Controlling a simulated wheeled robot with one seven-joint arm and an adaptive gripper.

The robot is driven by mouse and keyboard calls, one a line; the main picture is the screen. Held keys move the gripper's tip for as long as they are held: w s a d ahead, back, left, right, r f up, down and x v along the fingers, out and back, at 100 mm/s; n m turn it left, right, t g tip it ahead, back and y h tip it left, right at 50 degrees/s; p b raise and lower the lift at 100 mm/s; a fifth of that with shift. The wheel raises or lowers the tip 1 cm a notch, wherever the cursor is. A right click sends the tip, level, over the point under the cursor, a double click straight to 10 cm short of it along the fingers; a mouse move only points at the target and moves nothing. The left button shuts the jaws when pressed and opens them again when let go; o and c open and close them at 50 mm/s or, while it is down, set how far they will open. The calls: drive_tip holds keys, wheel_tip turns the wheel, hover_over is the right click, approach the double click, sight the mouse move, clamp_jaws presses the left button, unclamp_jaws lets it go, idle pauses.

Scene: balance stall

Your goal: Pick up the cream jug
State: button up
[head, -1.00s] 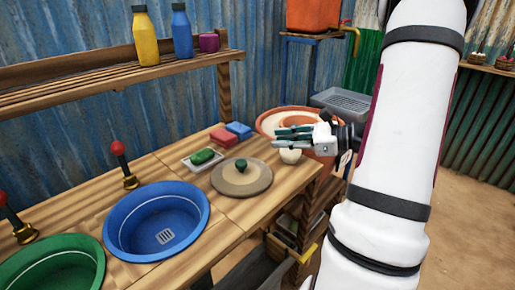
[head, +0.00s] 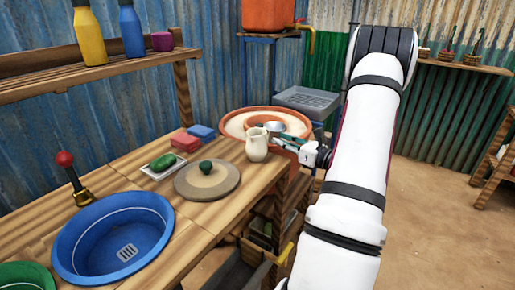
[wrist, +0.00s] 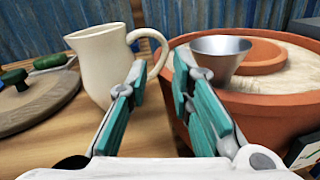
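The cream jug (head: 257,147) stands upright at the right end of the wooden counter, beside a round board with a green knob. In the wrist view the jug (wrist: 98,68) is at upper left, its handle pointing right. My gripper (head: 287,142) is just right of the jug in the head view. In the wrist view my gripper (wrist: 158,68) is open and empty, its teal-padded fingers apart. The jug's handle shows beyond the gap, near the left fingertip, which overlaps the jug's lower right side. I cannot tell whether they touch.
A metal cup (wrist: 220,57) is close to the right finger, at a wide terracotta basin (head: 232,125). The round board (head: 205,186) lies left of the jug. A blue basin (head: 115,240) is nearer on the counter. Open floor lies to the right.

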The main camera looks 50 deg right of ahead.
drive_tip(key=shift+w+d+b, duration=0.15)
drive_tip(key=shift+w+b, duration=0.35)
drive_tip(key=shift+w, duration=2.3)
clamp_jaws()
